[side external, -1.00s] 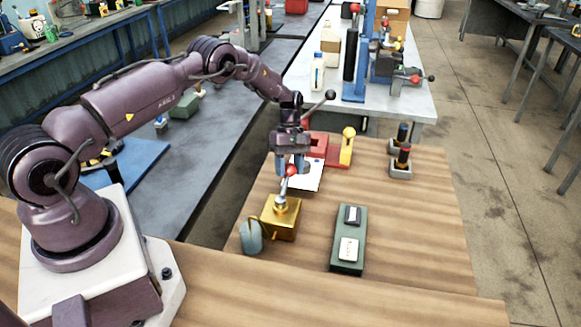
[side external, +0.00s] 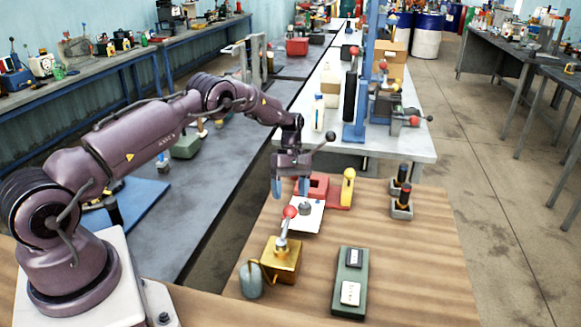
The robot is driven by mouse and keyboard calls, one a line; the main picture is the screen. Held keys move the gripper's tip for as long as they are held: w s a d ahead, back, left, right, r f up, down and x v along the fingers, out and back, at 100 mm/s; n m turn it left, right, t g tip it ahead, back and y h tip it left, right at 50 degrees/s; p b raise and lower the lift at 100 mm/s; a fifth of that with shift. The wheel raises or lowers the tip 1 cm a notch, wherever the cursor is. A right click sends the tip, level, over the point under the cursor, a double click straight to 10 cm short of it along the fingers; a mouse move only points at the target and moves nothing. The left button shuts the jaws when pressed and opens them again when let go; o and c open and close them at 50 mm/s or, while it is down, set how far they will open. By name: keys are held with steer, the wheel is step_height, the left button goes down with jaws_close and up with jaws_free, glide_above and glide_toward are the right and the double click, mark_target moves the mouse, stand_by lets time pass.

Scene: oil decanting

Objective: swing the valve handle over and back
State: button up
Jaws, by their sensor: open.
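The valve is a brass block (side external: 281,262) on the wooden table. Its handle (side external: 285,232) is a metal lever ending in a red ball (side external: 290,212), and it stands nearly upright, tilted slightly to the right. My gripper (side external: 290,191) is open and empty, fingers pointing down. It is just above and behind the red ball, apart from it as far as this view shows.
A grey-blue rounded object (side external: 250,279) sits left of the valve. A green box (side external: 349,283) lies to the right. Behind are a white sheet (side external: 308,222), a red and yellow fixture (side external: 347,188) and a small holder (side external: 401,208).

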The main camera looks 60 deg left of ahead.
steer(key=v, duration=0.8)
steer(key=y, duration=0.4)
glide_above(292, 206)
steer(key=w, duration=0.2)
steer(key=shift+m+t, duration=0.3)
steer(key=f, duration=0.4)
steer(key=s+f, duration=0.1)
steer(key=f, duration=0.2)
steer(key=s+f, duration=0.1)
steer(key=f, duration=0.3)
steer(key=shift+s+f, duration=0.1)
steer(key=shift+f, duration=0.2)
